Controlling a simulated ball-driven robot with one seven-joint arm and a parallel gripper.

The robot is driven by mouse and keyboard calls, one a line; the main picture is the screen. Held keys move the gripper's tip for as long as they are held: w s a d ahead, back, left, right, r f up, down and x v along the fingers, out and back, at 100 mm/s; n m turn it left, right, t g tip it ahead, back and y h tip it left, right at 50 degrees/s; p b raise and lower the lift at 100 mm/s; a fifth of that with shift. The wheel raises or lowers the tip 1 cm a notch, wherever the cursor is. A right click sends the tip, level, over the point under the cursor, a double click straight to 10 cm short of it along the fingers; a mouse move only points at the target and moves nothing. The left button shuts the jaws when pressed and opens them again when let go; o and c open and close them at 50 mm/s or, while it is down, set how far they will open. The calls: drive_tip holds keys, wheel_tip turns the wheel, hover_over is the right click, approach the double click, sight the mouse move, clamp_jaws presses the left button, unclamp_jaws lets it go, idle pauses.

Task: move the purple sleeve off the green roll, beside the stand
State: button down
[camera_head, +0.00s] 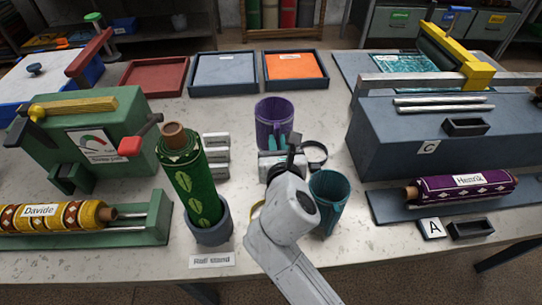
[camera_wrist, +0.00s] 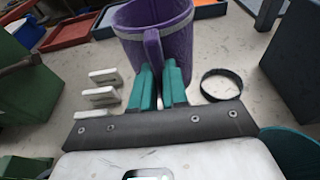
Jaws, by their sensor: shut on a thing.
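The purple sleeve (camera_head: 272,108), a mug-shaped tube with a handle, is upright at the middle of the table, behind and right of the green roll. My gripper (camera_head: 281,144) reaches it from the front. In the wrist view the teal fingers (camera_wrist: 160,75) are shut on the handle of the sleeve (camera_wrist: 185,40). Whether its base touches the table cannot be told. The green roll (camera_head: 187,180) with leaf patterns stands slightly tilted in the grey roll stand (camera_head: 209,232), with no sleeve around it. The label "Roll stand" lies in front.
A teal cup (camera_head: 329,190) stands right of my wrist, close to it. A dark ring (camera_head: 316,152) lies behind it. White blocks (camera_head: 216,155) stand between roll and sleeve. Trays (camera_head: 224,88) lie behind. A green machine (camera_head: 90,135) is left, a blue-grey box (camera_head: 400,125) right.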

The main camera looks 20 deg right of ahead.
drive_tip(key=w+f, duration=0.2)
drive_tip(key=w+f+b, duration=0.1)
drive_tip(key=w+f, duration=0.1)
drive_tip(key=f, duration=0.1)
drive_tip(key=shift+f, duration=0.1)
drive_tip(key=shift+w+f+b, duration=0.15)
drive_tip(key=shift+f+b, duration=0.25)
drive_tip(key=shift+f, duration=1.3)
drive_tip(key=shift+f, duration=0.15)
drive_tip(key=c, duration=1.1)
unclamp_jaws()
drive_tip(key=shift+c, duration=0.2)
drive_tip(key=shift+a+r, duration=0.1)
drive_tip(key=shift+r, duration=0.1)
drive_tip(key=v, duration=1.2)
drive_tip(key=shift+f, duration=0.1)
